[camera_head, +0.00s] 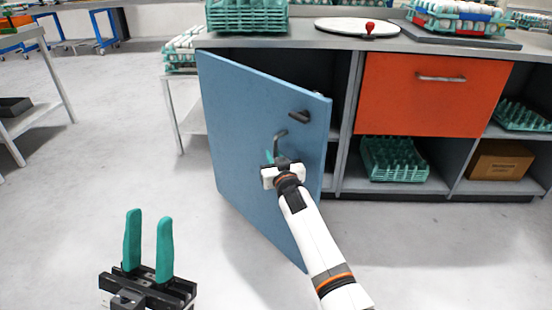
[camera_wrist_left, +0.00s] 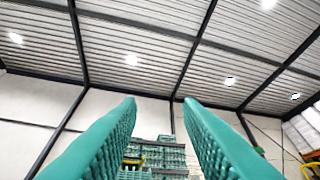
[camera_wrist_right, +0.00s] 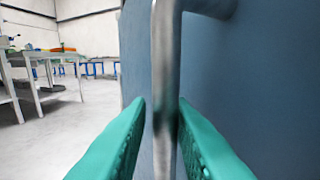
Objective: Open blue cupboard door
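The blue cupboard door (camera_head: 245,130) stands partly open, swung out from the grey cupboard, with a dark gap showing behind its right edge. Its metal handle (camera_head: 281,136) is a bent bar on the door's outer face. My right gripper (camera_head: 284,162) is at this handle. In the right wrist view, its teal fingers lie on either side of the upright handle bar (camera_wrist_right: 165,75) and close in on it. The lower handle is hidden by the gripper in the head view. My left gripper (camera_head: 148,245) is open and empty above the floor, its teal fingers pointing up.
An orange drawer (camera_head: 432,95) is to the right of the door. Below it are teal trays (camera_head: 394,158) and a cardboard box (camera_head: 500,160). Trays (camera_head: 247,15) stand on the counter. A table (camera_head: 35,115) stands far left. The floor (camera_head: 110,165) left of the door is clear.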

